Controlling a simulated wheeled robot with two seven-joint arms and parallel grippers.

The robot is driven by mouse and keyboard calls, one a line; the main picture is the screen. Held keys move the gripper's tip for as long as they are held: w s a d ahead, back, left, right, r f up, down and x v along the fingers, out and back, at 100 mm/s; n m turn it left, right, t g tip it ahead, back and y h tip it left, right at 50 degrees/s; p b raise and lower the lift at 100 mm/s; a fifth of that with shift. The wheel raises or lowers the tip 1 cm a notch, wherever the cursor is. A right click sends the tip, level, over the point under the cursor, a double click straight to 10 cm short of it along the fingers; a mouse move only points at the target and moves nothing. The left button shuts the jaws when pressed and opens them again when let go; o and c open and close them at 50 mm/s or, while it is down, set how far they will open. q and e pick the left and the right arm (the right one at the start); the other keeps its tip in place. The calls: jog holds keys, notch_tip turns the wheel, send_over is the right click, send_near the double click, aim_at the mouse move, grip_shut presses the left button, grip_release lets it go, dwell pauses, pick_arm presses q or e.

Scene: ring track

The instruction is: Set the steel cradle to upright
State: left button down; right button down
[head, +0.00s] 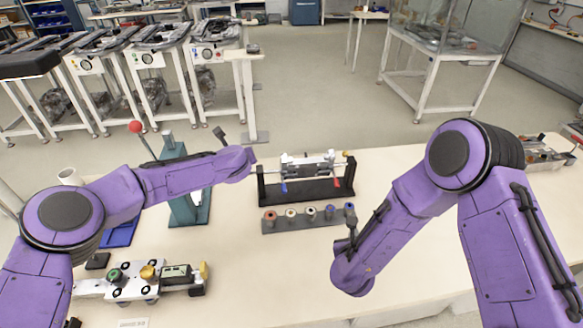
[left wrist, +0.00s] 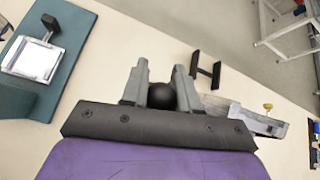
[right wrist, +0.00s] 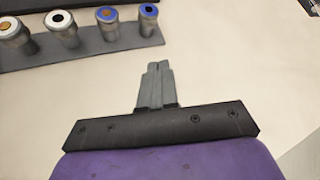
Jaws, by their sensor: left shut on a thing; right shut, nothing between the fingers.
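The steel cradle (head: 308,163) appears to be the silver assembly between the two posts of a black stand (head: 305,190), with a blue lever at its left and a red one at its right. Its tilt is hard to tell. Silver metalwork (left wrist: 242,116) also shows in the left wrist view. My left gripper (left wrist: 160,84) is shut on a black ball knob (left wrist: 161,96), at the stand's left end. The left wrist hides these fingers in the head view. My right gripper (right wrist: 155,85) is shut and empty above bare table, in front of a row of capped cylinders.
A grey rack (head: 300,218) holds several capped cylinders in front of the stand. A teal press (head: 188,205) with a red-knobbed lever stands behind the left arm. A white-plated fixture (head: 140,286) lies front left. The front middle of the table (head: 255,275) is clear.

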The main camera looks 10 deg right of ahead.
pick_arm(q)
jog(key=shift+w+r, duration=0.1)
jog(key=shift+r, duration=0.1)
pick_arm(e)
jog(key=w+a+r+t+y, duration=0.2)
jog(key=w+a+r+y, duration=0.45)
jog(key=a+r, duration=0.7)
jog(key=h, duration=0.1)
send_near(290, 163)
notch_tip(290, 163, down, 4)
jog(key=w, duration=0.2)
pick_arm(q)
jog(key=shift+f, duration=0.1)
pick_arm(e)
jog(key=shift+w+a+r, duration=0.1)
jog(key=shift+w+r, duration=0.05)
jog(key=shift+w, duration=0.4)
jog(key=shift+w+a+r, duration=0.1)
jog(key=shift+w+r, duration=0.05)
jog(key=shift+w, duration=0.4)
jog(key=shift+w+d+r, duration=0.1)
jog(key=shift+w+r, duration=0.1)
jog(key=shift+w, duration=0.35)
jog(key=shift+w, duration=0.1)
